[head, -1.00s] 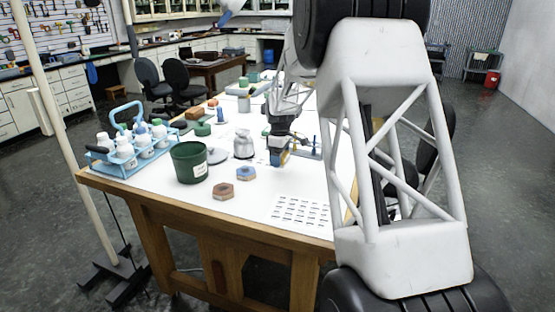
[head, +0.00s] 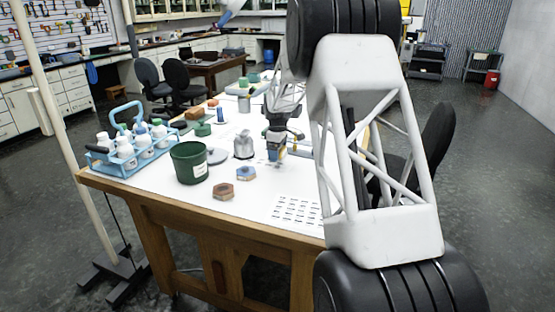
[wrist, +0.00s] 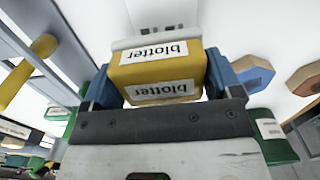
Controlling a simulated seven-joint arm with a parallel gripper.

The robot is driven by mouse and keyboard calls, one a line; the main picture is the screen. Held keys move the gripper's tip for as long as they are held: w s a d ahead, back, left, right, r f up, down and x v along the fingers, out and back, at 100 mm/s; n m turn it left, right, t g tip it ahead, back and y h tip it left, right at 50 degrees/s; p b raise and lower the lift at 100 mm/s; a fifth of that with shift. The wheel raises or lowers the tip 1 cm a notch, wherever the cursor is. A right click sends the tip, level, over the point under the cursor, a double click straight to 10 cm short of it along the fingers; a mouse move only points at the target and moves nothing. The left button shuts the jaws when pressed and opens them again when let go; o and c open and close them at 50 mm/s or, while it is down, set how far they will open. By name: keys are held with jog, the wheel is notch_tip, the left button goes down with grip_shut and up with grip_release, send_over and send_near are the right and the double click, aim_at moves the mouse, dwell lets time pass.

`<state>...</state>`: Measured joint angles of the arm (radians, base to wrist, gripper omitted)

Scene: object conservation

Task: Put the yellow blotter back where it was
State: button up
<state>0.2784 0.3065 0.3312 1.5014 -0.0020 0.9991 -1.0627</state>
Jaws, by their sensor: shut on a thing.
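The yellow blotter (wrist: 157,76), a block with white "blotter" labels, sits between the blue fingers of my gripper (wrist: 160,80) in the wrist view. The fingers are shut on it. In the head view my gripper (head: 276,152) is over the white tabletop, right of a grey-silver jar (head: 243,146). The blotter is small and partly hidden by the fingers there. I cannot tell whether it touches the table.
A green bin (head: 189,163), brown hexagonal block (head: 223,191) and blue-topped hexagonal block (head: 246,174) stand left of my gripper. A blue bottle carrier (head: 127,158) is farther left. A printed sheet (head: 297,211) lies near the front edge.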

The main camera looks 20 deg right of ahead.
jog(key=shift+f, duration=1.65)
jog(key=shift+f, duration=0.2)
jog(key=o, duration=0.6)
jog(key=shift+o, duration=0.2)
jog(key=shift+r, duration=0.1)
notch_tip(320, 180, up, 12)
jog(key=shift+r, duration=0.1)
